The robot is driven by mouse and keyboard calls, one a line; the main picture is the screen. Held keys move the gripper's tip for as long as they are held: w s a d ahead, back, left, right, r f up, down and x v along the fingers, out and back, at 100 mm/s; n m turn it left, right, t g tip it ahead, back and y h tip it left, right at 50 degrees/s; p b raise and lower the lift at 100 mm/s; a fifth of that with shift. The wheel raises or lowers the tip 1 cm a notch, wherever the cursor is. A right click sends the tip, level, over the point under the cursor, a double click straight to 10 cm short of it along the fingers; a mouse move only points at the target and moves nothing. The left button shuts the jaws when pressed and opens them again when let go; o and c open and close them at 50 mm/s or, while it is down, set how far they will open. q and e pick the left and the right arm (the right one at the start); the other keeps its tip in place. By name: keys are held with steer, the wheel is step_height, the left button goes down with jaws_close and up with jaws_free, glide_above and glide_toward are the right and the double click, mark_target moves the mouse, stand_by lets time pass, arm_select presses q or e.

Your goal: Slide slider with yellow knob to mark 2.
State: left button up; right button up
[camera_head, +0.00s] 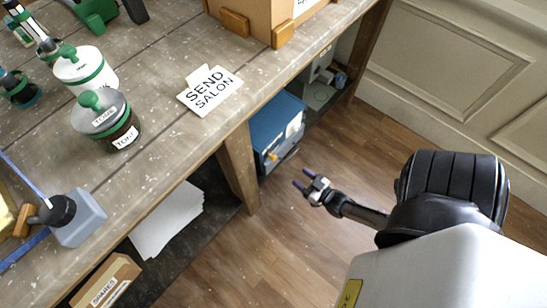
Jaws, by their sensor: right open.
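A blue box (278,122) stands under the table, with a paler front face turned to the right. A small yellow-orange spot (273,156) shows low on its front; it may be the yellow knob, but it is too small to tell. No slider track or mark 2 can be made out. My right gripper (302,178) is open and empty, in front of the blue box and to the right of the spot, apart from both. Its two dark fingertips point left toward the box. My left gripper is not in view.
A worn wooden table (160,100) fills the left, its leg (238,168) just left of the blue box. White paper (168,220) lies below. The wooden floor (270,240) around my gripper is clear.

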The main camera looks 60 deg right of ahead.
mark_target(275, 159)
steer(key=b+x, duration=0.4)
steer(key=x, duration=0.8)
steer(key=shift+a+r, duration=0.1)
steer(key=shift+a, duration=0.1)
steer(key=shift+b+x, duration=0.45)
steer(key=shift+x, duration=0.45)
steer(key=shift+r, duration=0.1)
steer(key=shift+c, duration=0.5)
jaws_close()
steer(key=shift+d, duration=0.1)
